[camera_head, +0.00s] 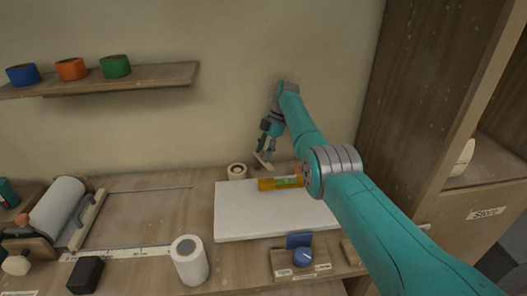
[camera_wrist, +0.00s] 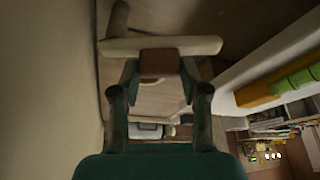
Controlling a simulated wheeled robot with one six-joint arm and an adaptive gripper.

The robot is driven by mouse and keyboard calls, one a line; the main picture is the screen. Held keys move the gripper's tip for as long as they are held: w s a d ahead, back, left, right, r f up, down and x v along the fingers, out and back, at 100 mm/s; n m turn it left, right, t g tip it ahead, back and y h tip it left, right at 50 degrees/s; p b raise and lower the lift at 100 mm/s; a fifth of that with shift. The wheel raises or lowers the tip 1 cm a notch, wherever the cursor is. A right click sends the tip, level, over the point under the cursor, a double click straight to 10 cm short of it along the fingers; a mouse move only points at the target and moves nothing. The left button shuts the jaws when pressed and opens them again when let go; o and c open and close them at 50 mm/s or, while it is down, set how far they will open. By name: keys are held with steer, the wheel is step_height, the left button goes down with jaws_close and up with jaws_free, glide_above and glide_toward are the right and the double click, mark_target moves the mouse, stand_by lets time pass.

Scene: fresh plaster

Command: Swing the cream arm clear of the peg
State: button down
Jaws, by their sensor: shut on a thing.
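The cream arm (camera_wrist: 205,45) shows in the wrist view as a pale bar lying crosswise just beyond my fingertips, with a brown block (camera_wrist: 160,62) at its middle. My gripper (camera_wrist: 160,75) is shut on it, one finger on each side of the brown block. In the head view my gripper (camera_head: 268,150) is low by the wall, behind the white board, with a pale part of the arm (camera_head: 261,161) at its tips. A short pale rod (camera_wrist: 118,18), perhaps the peg, shows beyond the bar's left end; I cannot tell whether they touch.
A white board (camera_head: 240,225) lies on the bench with a yellow-orange piece (camera_head: 267,184) on it. A pale roll (camera_head: 237,171) stands left of my gripper. A wooden cabinet (camera_head: 415,80) bounds the right.

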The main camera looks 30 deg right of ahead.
steer(key=shift+f, duration=0.1)
steer(key=c, duration=0.6)
jaws_free()
steer(key=shift+o, duration=0.2)
steer(key=v, duration=0.7)
steer(key=shift+r, duration=0.3)
steer(key=shift+d, duration=0.1)
